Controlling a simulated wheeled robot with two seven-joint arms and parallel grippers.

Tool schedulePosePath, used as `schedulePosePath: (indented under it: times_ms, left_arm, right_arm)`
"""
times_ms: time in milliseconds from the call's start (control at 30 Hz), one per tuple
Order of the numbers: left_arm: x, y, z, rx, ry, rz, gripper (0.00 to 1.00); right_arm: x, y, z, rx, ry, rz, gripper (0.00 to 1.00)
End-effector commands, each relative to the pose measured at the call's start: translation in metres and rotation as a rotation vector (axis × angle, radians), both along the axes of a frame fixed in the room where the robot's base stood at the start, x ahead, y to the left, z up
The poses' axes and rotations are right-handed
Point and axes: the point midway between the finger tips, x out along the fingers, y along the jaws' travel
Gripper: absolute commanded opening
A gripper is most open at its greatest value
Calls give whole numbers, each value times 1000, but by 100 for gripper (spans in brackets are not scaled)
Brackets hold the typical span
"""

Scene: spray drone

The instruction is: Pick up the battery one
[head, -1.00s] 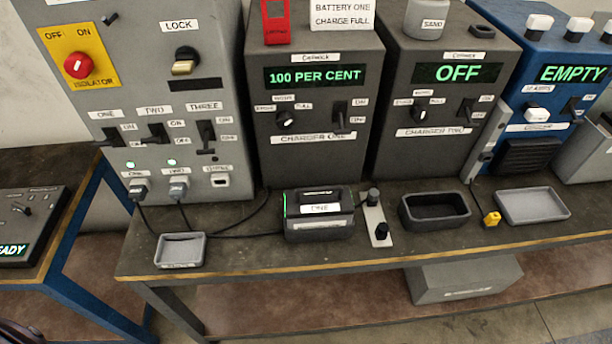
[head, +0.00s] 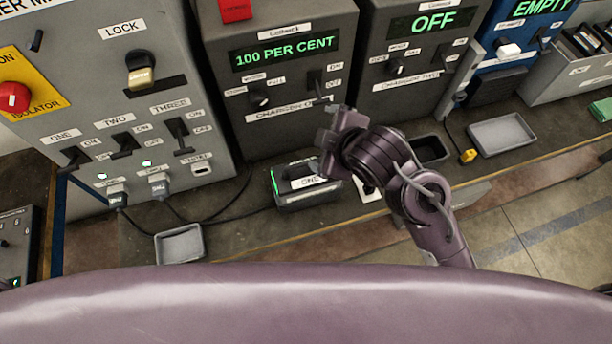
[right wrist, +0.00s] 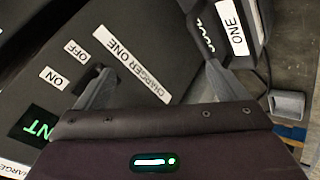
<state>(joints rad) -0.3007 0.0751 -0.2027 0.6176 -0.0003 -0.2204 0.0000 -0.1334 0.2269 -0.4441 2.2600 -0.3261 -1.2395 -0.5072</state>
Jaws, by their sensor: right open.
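Battery one (head: 290,191) is a dark box with a handle, a green light strip and a white label reading ONE. It stands on the bench in front of charger one (head: 230,75). My right gripper (head: 328,142) is open, above and just right of the battery, and hides part of its right side in the head view. In the right wrist view, the open fingers (right wrist: 155,68) have charger one's face (right wrist: 140,30) between and beyond them. The battery (right wrist: 236,45) shows at the upper right, beyond the right finger. My left gripper is not in view.
Charger one's display reads 100 PER CENT. A grey tray (head: 180,244) lies left of the battery, with cables behind it. Charger two (head: 410,55) reads OFF. A dark tray (head: 432,149), yellow plug (head: 467,156) and grey tray (head: 502,134) are to the right.

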Motion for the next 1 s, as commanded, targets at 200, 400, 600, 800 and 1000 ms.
schedulePosePath:
  times_ms: [200,400,600,800,1000]
  left_arm:
    - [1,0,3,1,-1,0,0]
    - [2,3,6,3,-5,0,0]
    - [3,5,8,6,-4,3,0]
    - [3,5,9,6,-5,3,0]
    - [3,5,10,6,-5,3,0]
  right_arm:
    - [-4,97,58,-349,-473,701,92]
    - [-42,147,57,-816,-922,1424,92]
    - [-59,119,11,-1267,-1196,2143,92]
    - [-47,48,-20,1306,1069,-2394,92]
    - [-38,11,-28,1158,903,-2287,92]
